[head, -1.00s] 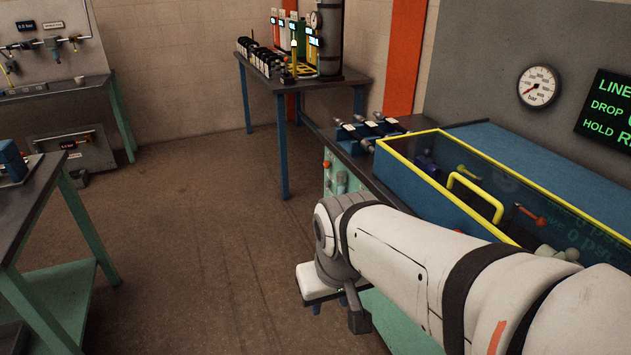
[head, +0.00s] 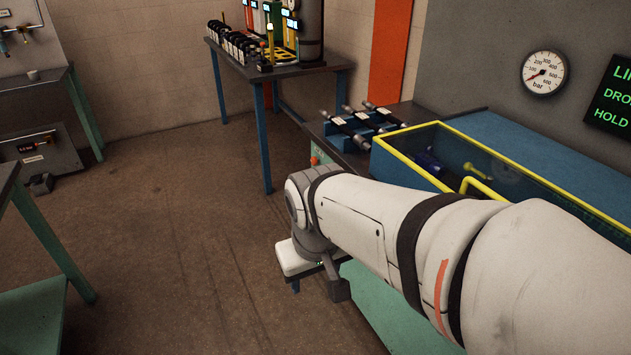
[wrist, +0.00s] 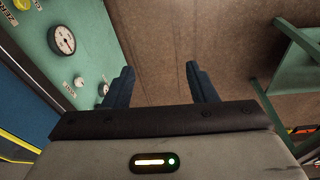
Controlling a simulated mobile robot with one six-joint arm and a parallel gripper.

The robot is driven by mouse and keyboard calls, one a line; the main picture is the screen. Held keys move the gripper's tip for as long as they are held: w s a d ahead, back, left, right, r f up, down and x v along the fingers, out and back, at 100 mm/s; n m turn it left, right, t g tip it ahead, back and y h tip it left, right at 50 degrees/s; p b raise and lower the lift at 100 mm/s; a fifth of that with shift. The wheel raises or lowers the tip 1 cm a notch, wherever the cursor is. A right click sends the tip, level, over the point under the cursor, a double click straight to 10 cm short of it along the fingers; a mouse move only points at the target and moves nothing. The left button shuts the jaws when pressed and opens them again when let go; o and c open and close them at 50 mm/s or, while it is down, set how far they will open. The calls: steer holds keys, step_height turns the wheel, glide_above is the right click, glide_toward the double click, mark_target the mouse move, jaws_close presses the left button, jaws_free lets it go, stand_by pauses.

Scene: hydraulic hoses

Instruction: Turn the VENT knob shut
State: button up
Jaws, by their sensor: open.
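The green bench front (wrist: 90,50) fills the upper left of the wrist view. The left finger partly covers a pale round part of the panel. In the head view my arm hides most of the bench front.
The blue test box with a yellow-edged clear lid (head: 430,176) stands on the bench to the right. Hose fittings (head: 358,125) lie at its far end. A blue-legged table (head: 275,75) stands behind. A green-legged table (head: 50,240) is at left. Floor between is clear.

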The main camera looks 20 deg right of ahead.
steer(key=shift+o, duration=0.6)
steer(key=w+d+f+n+g+h+b, duration=0.1)
steer(key=w+d+f+g+h+b, duration=0.3)
steer(key=d+f, duration=0.5)
steer(key=w+d+h+b, duration=0.1)
steer(key=w+d+h, duration=0.1)
steer(key=d, duration=0.1)
steer(key=shift+w+f+n+b, duration=0.25)
steer(key=shift+w+n+b, duration=0.1)
steer(key=shift+w+n, duration=0.05)
steer(key=w+d+f+n+t+h+b, duration=0.2)
steer(key=w+d+f+n+h+b, duration=0.3)
steer(key=w+d+f, duration=0.45)
steer(key=w+d+f+n+t+h+b, duration=0.1)
steer(key=w+d+f+n+h+b, duration=0.25)
steer(key=w+d+f+h, duration=0.55)
steer(key=d, duration=0.1)
steer(key=w+d+f+y, duration=0.1)
steer(key=d, duration=0.1)
steer(key=w+d+f+y, duration=0.1)
steer(key=shift+d+f+m+b, duration=0.2)
steer(key=shift+m+b, duration=0.15)
steer(key=shift+b, duration=0.05)
steer(key=shift+c, duration=0.5)
steer(key=c, duration=0.9)
